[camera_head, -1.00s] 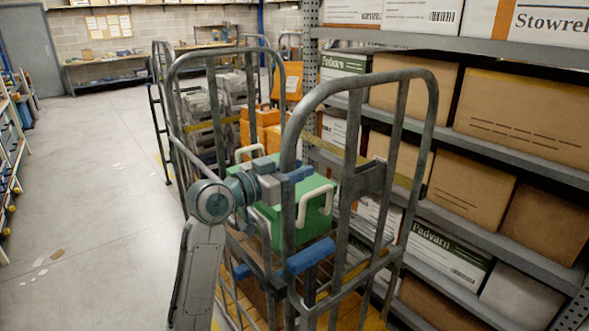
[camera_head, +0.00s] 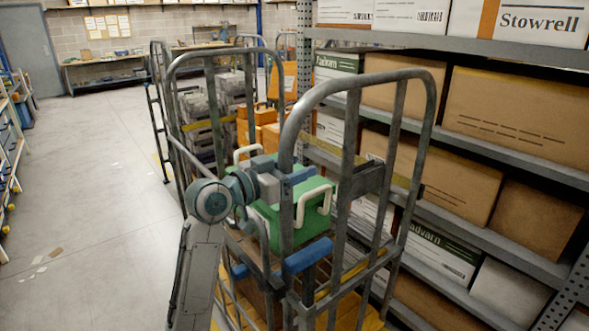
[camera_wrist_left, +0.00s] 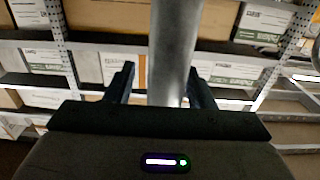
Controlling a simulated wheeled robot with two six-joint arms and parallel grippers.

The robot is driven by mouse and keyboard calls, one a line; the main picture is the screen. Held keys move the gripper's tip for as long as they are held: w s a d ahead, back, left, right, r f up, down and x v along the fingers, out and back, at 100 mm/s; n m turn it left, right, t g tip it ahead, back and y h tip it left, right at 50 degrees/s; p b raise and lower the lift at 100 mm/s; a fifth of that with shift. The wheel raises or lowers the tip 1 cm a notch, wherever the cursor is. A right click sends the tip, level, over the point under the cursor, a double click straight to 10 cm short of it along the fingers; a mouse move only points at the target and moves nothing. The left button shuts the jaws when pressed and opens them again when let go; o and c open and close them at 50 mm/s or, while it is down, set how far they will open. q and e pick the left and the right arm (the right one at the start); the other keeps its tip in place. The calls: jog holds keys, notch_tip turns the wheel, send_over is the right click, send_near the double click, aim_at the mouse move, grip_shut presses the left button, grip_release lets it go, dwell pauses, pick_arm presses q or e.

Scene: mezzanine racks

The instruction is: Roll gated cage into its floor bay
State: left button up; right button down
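The gated cage (camera_head: 348,150) is a tall grey tubular roll cage in the head view, with blue sleeves on its near side. A green crate (camera_head: 318,205) with white handles sits inside it. My left gripper (camera_head: 280,176) is at the cage's near left upright. The left wrist view shows that upright (camera_wrist_left: 175,50) between the two fingers (camera_wrist_left: 160,88); it meets the right finger, and a thin gap shows beside the left one. The fingers appear closed around it. My right gripper is out of view. No floor bay can be clearly made out.
Shelving (camera_head: 470,215) with cartons runs close along the right. Another cage (camera_head: 205,110) with grey and orange loads stands beyond. Open concrete floor (camera_head: 90,200) lies to the left, with a few scraps on it. A workbench (camera_head: 105,70) stands at the far wall.

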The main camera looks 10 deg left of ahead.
pick_arm(q)
jog(key=shift+s+a+f, duration=0.3)
jog(key=shift+a, duration=0.05)
jog(key=b+v, duration=0.3)
jog(key=v, duration=0.7)
jog(key=shift+r, duration=0.2)
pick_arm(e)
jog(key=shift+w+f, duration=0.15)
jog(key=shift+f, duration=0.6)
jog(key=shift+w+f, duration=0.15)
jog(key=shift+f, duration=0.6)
pick_arm(q)
jog(key=shift+d, duration=0.1)
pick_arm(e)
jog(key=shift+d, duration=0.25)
